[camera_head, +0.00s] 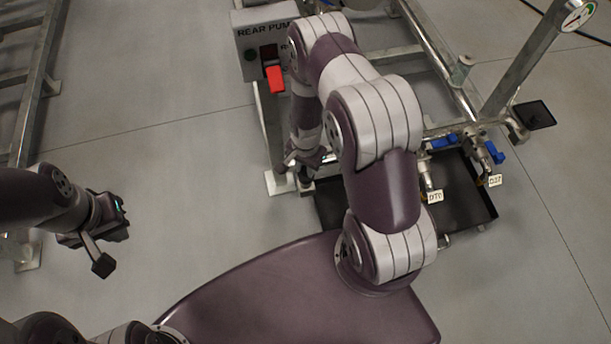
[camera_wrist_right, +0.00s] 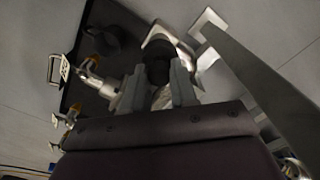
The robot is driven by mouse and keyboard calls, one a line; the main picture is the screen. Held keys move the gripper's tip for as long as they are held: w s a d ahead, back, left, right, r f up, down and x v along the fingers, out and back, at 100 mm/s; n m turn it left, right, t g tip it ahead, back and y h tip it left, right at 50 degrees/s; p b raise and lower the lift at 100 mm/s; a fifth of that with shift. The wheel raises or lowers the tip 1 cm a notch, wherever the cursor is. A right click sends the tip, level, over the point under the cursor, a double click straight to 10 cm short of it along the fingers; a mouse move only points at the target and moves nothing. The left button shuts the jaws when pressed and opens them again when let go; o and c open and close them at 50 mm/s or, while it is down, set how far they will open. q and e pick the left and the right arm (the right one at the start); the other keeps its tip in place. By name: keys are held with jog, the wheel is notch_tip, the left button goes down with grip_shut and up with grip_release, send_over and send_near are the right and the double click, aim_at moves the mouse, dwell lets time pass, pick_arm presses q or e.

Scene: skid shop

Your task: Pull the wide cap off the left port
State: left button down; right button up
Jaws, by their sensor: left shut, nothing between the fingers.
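My right gripper (camera_head: 306,164) is at the lower left end of the pipework in the head view, partly hidden by my own arm. In the right wrist view its two grey fingers (camera_wrist_right: 158,90) stand on either side of a dark round cap (camera_wrist_right: 157,68). The cap sits close between the fingertips, in front of a shiny metal pipe end. I cannot tell whether the fingers press on it. My left gripper (camera_head: 119,219) is shut and empty, away to the left over bare floor.
A black drip tray (camera_head: 465,190) lies under the pipework, with blue-handled valves (camera_head: 444,143) and small tags (camera_head: 435,196) above it. A grey control box (camera_head: 250,48) with a red switch (camera_head: 274,79) stands behind. Metal frame legs stand close to my right gripper.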

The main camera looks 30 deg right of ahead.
jog(key=shift+r, duration=0.15)
jog(key=shift+c, duration=0.3)
notch_tip(320, 180, up, 4)
jog(key=p, duration=0.4)
